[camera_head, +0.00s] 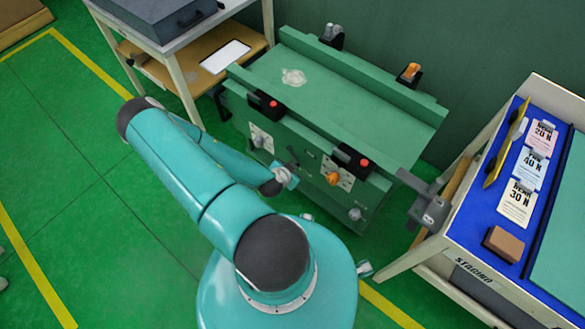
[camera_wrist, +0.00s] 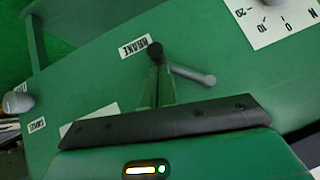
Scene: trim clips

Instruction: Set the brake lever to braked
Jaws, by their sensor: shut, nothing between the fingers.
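The brake lever (camera_wrist: 192,74) shows in the wrist view as a short grey bar on the green panel, its rounded end pointing right and slightly down. A black knob (camera_wrist: 155,50) is at its left end, beside the white BRAKE label (camera_wrist: 133,47). My gripper (camera_wrist: 162,88) is shut and empty, its fingers reaching up to just below the knob; whether they touch it I cannot tell. In the head view my gripper (camera_head: 289,178) is at the front of the green bench (camera_head: 330,85), by a small dark handle (camera_head: 292,156). My fingers partly hide the lever's base.
The bench front also carries red-button boxes (camera_head: 266,103), an orange knob (camera_head: 333,178) and white scale plates. A grey clamp-like part (camera_head: 429,208) juts out at its right end. A blue-topped table (camera_head: 495,240) with cards stands at right. Open green floor lies to the left.

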